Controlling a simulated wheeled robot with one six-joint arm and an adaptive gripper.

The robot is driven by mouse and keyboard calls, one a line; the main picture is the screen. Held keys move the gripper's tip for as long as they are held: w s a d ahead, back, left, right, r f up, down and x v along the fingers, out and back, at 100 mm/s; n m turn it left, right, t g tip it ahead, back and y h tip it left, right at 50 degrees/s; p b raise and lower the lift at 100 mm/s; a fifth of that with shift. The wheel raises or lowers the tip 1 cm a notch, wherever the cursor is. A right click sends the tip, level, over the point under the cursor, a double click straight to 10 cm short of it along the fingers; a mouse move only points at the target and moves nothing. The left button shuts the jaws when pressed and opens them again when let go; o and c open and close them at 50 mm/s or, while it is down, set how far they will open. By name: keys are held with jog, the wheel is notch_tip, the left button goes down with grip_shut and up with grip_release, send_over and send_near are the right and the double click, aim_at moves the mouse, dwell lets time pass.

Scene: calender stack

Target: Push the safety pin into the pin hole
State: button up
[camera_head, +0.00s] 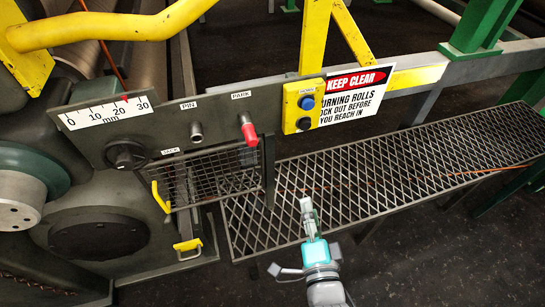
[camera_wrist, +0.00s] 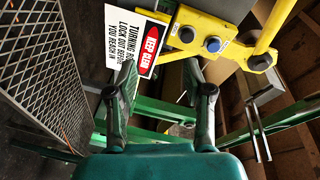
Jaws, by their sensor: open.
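The safety pin (camera_head: 248,131) has a red grip and sits in the panel at the label PARK. The pin hole (camera_head: 196,131) is a grey round fitting to its left, under the label PIN; I cannot see into its mouth. My gripper (camera_head: 308,208) is below and right of the pin, apart from it, over the near edge of the grating. In the wrist view my gripper (camera_wrist: 159,92) has its two fingers wide apart with nothing between them. I cannot make out the pin or the pin hole in the wrist view.
A yellow button box (camera_head: 304,105) and a KEEP CLEAR sign (camera_head: 358,95) stand right of the pin. A wire mesh guard (camera_head: 214,174) hangs below the panel, by a yellow handle (camera_head: 161,196). A grating walkway (camera_head: 400,165) runs right. Space above my gripper looks free.

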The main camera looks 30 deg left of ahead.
aim_at(253, 143)
jog(key=a+r+y, duration=0.1)
jog(key=a+r, duration=0.2)
jog(key=a, duration=0.1)
jog(key=a+r+m+g+y, duration=0.1)
jog(key=a+r, duration=0.2)
jog(key=a, duration=0.2)
jog(key=w+a+r+g+y, duration=0.1)
jog(key=a+r, duration=0.2)
jog(key=a, duration=0.2)
jog(key=shift+a+r+m, duration=0.15)
jog(key=shift+r+m, duration=0.05)
jog(key=shift+m, duration=0.1)
jog(key=shift+x, duration=3.35)
grip_shut()
